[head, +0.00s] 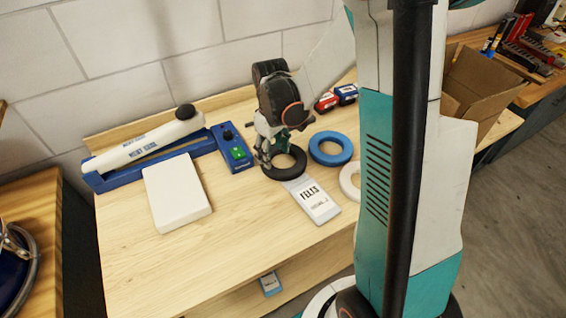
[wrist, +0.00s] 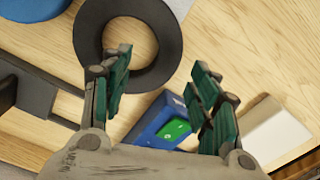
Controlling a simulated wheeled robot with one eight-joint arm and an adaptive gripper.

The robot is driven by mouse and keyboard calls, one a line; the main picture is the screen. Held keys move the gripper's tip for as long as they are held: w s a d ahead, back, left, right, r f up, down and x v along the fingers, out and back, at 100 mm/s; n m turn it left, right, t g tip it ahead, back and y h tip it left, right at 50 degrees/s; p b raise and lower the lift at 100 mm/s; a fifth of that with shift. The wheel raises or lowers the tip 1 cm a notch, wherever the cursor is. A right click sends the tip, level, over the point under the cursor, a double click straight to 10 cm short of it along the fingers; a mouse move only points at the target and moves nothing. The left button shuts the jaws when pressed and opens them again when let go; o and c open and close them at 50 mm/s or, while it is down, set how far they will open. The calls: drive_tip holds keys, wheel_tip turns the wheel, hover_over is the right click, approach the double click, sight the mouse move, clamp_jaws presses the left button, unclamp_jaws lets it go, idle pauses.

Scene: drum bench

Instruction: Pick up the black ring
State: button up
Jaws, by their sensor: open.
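The black ring (head: 283,174) lies flat on the wooden bench, between a blue control box and the blue ring. In the wrist view the black ring (wrist: 171,36) shows at the top, left of centre, with bare wood through its hole. My gripper (head: 268,152) is at the ring's left side in the head view and hides part of it. In the wrist view my gripper (wrist: 160,72) is open, with nothing between its fingers. The left finger overlaps the ring's lower edge and hole; the right finger is clear of it. I cannot tell whether any finger touches the ring.
A blue ring (head: 330,148), a white ring (head: 349,181) and a card marked FELTS (head: 313,201) lie close right. The blue control box (head: 235,152), a white block (head: 178,192) and a bag sealer (head: 150,143) are left. The bench front is bare.

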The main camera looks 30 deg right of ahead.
sight(289, 174)
drive_tip(key=shift+s+a+f+b, duration=0.15)
drive_tip(key=shift+f+b, duration=0.45)
drive_tip(key=shift+f, duration=0.95)
drive_tip(key=shift+s+a+f+b, duration=0.15)
drive_tip(key=shift+f+b, duration=0.4)
drive_tip(key=shift+f, duration=1)
drive_tip(key=shift+w, duration=0.1)
drive_tip(key=c, duration=0.8)
